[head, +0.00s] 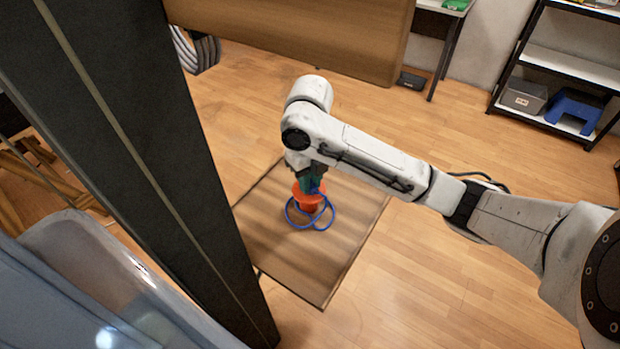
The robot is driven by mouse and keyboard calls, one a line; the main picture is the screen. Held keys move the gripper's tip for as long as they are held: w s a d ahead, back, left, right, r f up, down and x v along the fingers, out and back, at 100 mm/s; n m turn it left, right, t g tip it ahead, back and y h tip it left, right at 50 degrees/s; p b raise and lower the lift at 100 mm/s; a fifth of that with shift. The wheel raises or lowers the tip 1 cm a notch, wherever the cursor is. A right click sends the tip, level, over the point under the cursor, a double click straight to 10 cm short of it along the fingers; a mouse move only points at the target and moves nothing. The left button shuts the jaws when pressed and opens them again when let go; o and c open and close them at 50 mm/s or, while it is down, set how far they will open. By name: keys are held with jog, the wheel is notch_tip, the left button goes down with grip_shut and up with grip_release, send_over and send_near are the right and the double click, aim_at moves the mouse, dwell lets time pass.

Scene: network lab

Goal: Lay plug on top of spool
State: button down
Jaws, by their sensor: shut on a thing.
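The orange-red spool (308,204) stands on a small brown wooden tabletop in the middle of the head view. My gripper (309,187) points down right above the spool, with dark green-teal parts at its end. It is shut on the plug, which is mostly hidden by the gripper and small in this view. A blue cable (322,228) hangs from the gripper end and loops in front of and around the spool. I cannot tell whether the plug touches the spool's top.
The brown tabletop (290,268) is bare around the spool. A dark upright post (130,150) blocks the left. A wooden panel (300,35) stands at the back. A shelf (565,70) with a grey box (522,97) and a blue stool (577,110) is at the back right.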

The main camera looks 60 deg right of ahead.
jog(key=shift+f, duration=0.25)
jog(key=c, duration=1)
grip_release()
jog(key=shift+r, duration=0.1)
notch_tip(320, 180, up, 12)
jog(key=shift+r+p, duration=0.2)
jog(key=shift+p, duration=0.45)
